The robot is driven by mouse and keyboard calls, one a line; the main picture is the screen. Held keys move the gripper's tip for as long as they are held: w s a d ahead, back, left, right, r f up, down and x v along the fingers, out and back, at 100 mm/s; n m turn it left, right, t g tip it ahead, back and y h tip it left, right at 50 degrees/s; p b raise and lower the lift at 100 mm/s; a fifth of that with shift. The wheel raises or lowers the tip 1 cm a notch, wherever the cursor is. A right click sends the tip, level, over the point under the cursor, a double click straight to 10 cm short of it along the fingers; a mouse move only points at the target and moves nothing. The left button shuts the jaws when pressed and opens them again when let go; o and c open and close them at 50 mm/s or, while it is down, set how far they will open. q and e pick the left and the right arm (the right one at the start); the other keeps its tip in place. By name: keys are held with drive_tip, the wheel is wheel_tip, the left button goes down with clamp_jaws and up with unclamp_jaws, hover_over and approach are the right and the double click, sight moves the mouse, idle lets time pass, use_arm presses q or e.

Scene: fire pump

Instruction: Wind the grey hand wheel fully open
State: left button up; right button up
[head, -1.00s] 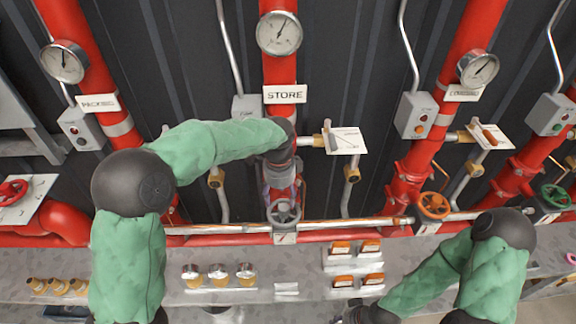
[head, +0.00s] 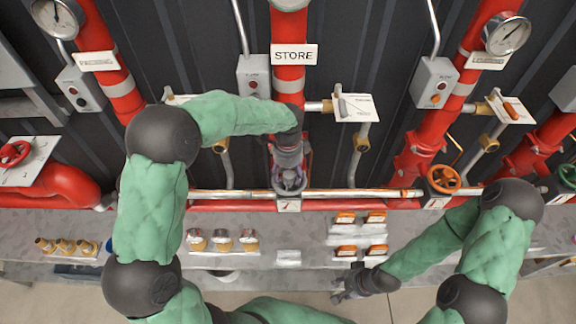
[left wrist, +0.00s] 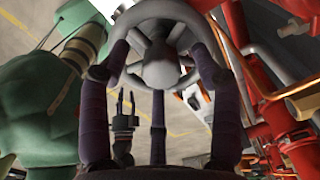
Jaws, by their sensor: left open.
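The grey hand wheel (head: 289,184) sits on the red STORE pipe, just above the bench's back edge in the head view. My left gripper (head: 288,170) is over it and partly hides it. In the left wrist view the wheel (left wrist: 162,70) shows its rim, spokes and round hub. The purple fingers of my left gripper (left wrist: 158,85) stand apart around the wheel, two of them at its rim. I cannot tell whether they touch it. My right gripper (head: 347,288) is low over the bench's front edge, away from the wheel. Its fingers look apart in the left wrist view (left wrist: 125,103).
An orange hand wheel (head: 442,180) is to the right, and a red one (head: 14,153) is far left. A STORE sign (head: 294,55) is above. A white plate with a lever (head: 354,107) is beside the pipe. Brass fittings (head: 221,240) and orange-topped boxes (head: 345,252) stand on the bench.

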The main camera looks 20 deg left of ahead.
use_arm(q)
drive_tip(key=shift+f, duration=0.4)
clamp_jaws()
drive_tip(key=c, duration=0.7)
unclamp_jaws()
clamp_jaws()
drive_tip(key=n, duration=0.3)
drive_tip(key=shift+n+b, duration=0.3)
drive_tip(key=shift+b, duration=0.1)
drive_tip(key=n, duration=0.4)
drive_tip(key=shift+b, duration=0.3)
drive_tip(key=shift+n, duration=0.3)
